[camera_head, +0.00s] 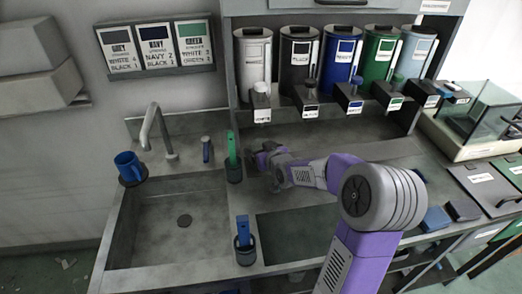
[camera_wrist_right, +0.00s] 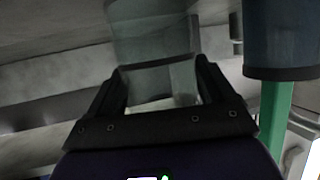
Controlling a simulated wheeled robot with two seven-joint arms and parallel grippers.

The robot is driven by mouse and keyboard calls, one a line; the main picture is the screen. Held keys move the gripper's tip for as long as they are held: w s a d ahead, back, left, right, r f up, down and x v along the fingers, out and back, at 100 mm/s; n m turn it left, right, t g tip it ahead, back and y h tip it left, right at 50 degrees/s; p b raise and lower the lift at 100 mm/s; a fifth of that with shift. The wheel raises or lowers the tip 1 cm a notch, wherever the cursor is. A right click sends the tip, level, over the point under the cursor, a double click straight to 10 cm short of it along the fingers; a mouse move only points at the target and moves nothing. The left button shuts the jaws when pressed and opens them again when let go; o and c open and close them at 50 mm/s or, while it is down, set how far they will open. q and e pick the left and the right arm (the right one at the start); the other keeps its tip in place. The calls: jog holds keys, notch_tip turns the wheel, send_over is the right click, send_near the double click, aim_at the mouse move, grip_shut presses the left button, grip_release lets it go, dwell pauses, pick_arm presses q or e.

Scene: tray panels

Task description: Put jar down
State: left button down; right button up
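My right gripper (camera_head: 268,160) reaches low over the grey counter, just right of the green-handled tool in its dark cup. It also shows in the right wrist view (camera_wrist_right: 162,82). Its two dark fingers stand apart with a clear, glassy jar (camera_wrist_right: 155,38) between them, and they appear closed on it. The jar is see-through, so its edges and any contents are hard to tell. In the head view the jar cannot be made out clearly beside the gripper. Whether it touches the counter cannot be told. My left gripper is not in view.
The green-handled tool (camera_head: 232,148) stands close to the gripper. Labelled dispensers (camera_head: 300,58) line the back. A glass-walled box (camera_head: 488,112) is at right.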

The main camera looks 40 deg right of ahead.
jog(key=shift+o, duration=1.3)
jog(key=shift+r, duration=0.2)
jog(key=p+v, duration=0.3)
jog(key=v, duration=0.9)
jog(key=shift+p, duration=0.35)
